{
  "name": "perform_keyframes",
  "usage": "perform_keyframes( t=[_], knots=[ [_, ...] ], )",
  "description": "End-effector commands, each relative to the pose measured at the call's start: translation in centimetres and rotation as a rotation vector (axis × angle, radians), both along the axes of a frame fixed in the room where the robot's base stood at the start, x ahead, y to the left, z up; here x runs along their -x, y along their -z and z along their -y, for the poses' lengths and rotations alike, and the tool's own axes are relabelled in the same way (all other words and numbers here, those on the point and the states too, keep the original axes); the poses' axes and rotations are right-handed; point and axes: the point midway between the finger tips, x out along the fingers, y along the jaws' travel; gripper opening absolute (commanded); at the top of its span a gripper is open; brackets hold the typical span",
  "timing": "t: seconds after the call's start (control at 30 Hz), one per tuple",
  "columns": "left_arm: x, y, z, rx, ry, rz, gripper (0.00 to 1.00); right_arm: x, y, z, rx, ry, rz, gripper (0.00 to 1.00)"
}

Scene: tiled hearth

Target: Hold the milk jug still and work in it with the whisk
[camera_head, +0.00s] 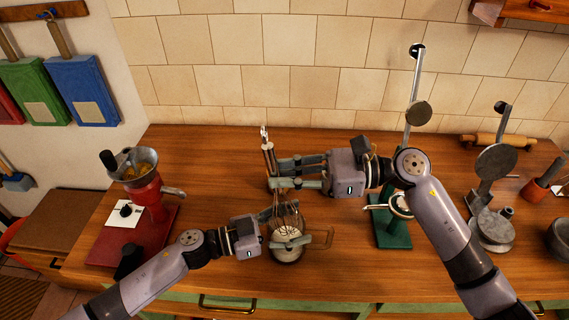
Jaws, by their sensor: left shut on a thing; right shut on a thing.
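The milk jug (289,257) stands on the wooden counter near the middle of the head view, with a thin handle on its right side. My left gripper (289,231) reaches it from the left and is shut on it; the fingers hide part of its upper body. My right gripper (275,177) comes from the right and is shut on the whisk's handle. The whisk's wire loops hang down at the jug's mouth. How deep they reach inside is hidden.
A red grinder (146,190) with a hopper stands left on a dark red board (118,246). A green-based press (392,232) stands close right of the jug, partly behind my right arm. A grey metal device (492,228) stands farther right. Bare counter (215,165) lies behind the jug.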

Motion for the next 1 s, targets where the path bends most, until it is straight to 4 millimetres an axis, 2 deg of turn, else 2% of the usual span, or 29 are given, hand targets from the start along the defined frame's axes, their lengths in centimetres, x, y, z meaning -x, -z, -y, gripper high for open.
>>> perform_keyframes(
  t=[0.6, 1.0],
  knots=[
    [0.1, 0.1, 0.0, 0.0, 0.001, -0.003, 0.14, 0.0, 4.9, 0.0, -0.001, 0.0, -0.003, 0.0],
    [0.1, 0.1, 0.0, 0.0, 0.001, -0.003, 0.14, 0.0, 6.5, 0.0, -0.001, 0.0, -0.001, 0.0]
  ],
)
